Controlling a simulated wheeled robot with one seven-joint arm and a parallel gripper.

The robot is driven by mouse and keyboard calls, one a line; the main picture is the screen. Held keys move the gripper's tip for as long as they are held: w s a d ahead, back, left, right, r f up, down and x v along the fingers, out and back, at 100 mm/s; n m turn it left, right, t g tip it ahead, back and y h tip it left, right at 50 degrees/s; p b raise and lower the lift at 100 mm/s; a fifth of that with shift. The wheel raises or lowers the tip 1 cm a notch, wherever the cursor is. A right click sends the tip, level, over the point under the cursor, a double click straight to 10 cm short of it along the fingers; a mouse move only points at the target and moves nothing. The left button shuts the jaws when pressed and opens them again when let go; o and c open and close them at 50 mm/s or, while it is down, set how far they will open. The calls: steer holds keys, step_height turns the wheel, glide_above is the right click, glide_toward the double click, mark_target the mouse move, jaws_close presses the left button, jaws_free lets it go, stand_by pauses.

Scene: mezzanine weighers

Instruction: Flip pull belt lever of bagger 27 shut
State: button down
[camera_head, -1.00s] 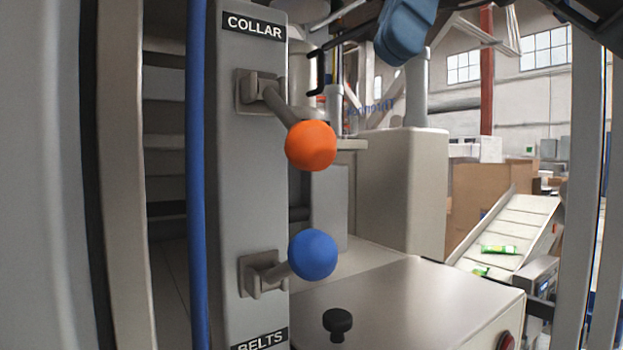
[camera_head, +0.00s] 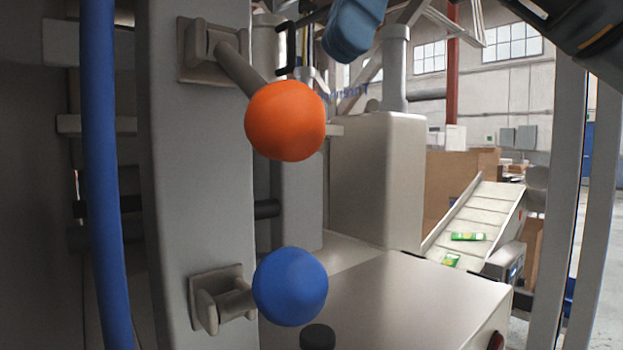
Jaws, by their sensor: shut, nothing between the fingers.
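The blue ball-ended lever (camera_head: 290,287) is at the lower centre. Its short grey arm comes out of a bracket (camera_head: 207,301) on a grey upright panel (camera_head: 180,180), with the ball to the right of the bracket and slightly higher. The earlier frame shows a BELTS label just below this lever; that label is out of view now. An orange ball-ended lever (camera_head: 285,121) sits higher on the same panel, its arm sloping down to the right. My gripper's fingers do not show. Nothing is seen touching either ball.
A blue vertical tube (camera_head: 105,180) runs left of the panel. A metal housing (camera_head: 420,300) with a black knob (camera_head: 317,337) and a red button lies at lower right. A sloped conveyor (camera_head: 485,215) carries green packets. A dark structure (camera_head: 575,35) hangs at upper right.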

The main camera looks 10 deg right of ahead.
glide_toward(263, 298)
steer(key=f, duration=0.2)
steer(key=a+f, duration=0.1)
steer(key=f, duration=0.2)
steer(key=shift+w+p, duration=0.2)
steer(key=shift+p, duration=0.2)
